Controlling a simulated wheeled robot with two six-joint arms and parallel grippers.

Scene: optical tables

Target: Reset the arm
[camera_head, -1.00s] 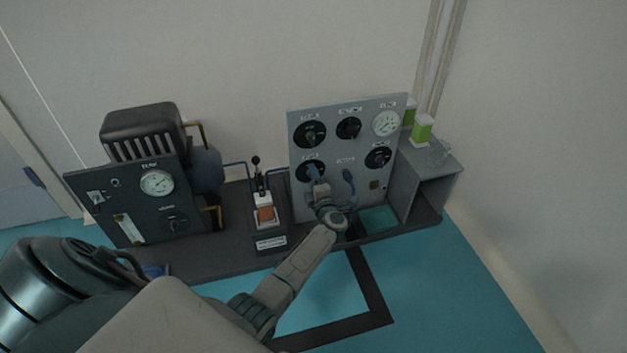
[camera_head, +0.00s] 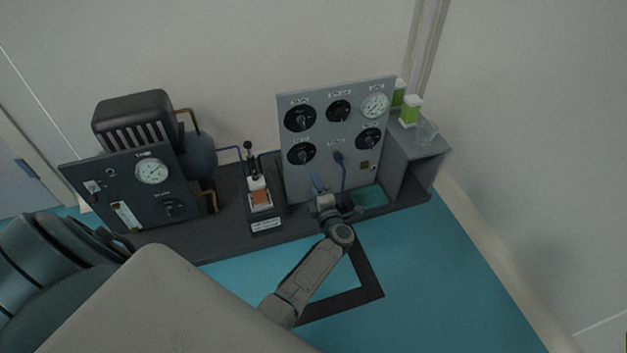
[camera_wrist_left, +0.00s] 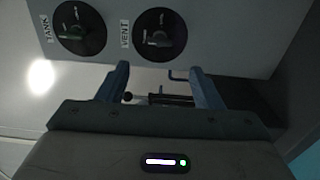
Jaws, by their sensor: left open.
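My left gripper (camera_head: 318,184) is in front of the lower part of the grey control panel (camera_head: 312,180), with its arm coming up from the bottom of the head view. In the left wrist view its two blue fingers (camera_wrist_left: 162,88) are spread apart with nothing between them. The panel's round black knobs, one labelled TANK (camera_wrist_left: 80,30) and one labelled VENT (camera_wrist_left: 158,36), lie beyond the fingertips and apart from them. My right gripper is not seen in either view.
A dark panel with a gauge (camera_head: 152,172) and a black motor-like unit (camera_head: 134,112) stand at left. A small lever unit (camera_head: 262,212) sits between the panels.

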